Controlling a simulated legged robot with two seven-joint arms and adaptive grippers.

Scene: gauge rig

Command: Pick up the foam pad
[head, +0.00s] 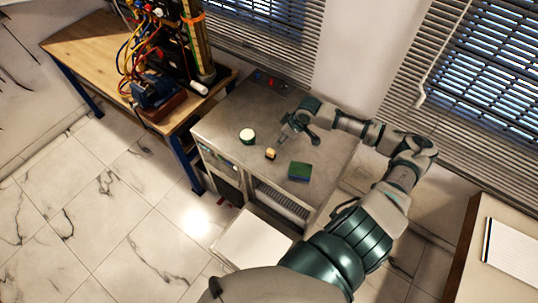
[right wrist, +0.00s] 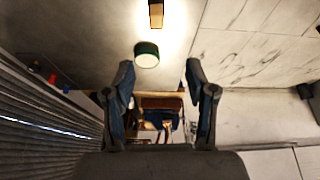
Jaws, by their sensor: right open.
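A green rectangular block with dark blue sides (head: 299,171), which looks most like the foam pad, lies flat on the grey metal cabinet top (head: 225,122). My right gripper (head: 287,134) is above the cabinet top, behind the block and apart from it. In the right wrist view my right gripper (right wrist: 159,75) is open, with nothing between its fingers. The green block does not show clearly there. My left gripper is not in view.
A small tan and black block (head: 271,153) and a round green piece with a pale top (head: 247,135) stand on the cabinet top. A wooden bench (head: 85,42) with wired equipment is at left. Window blinds (head: 270,45) are behind.

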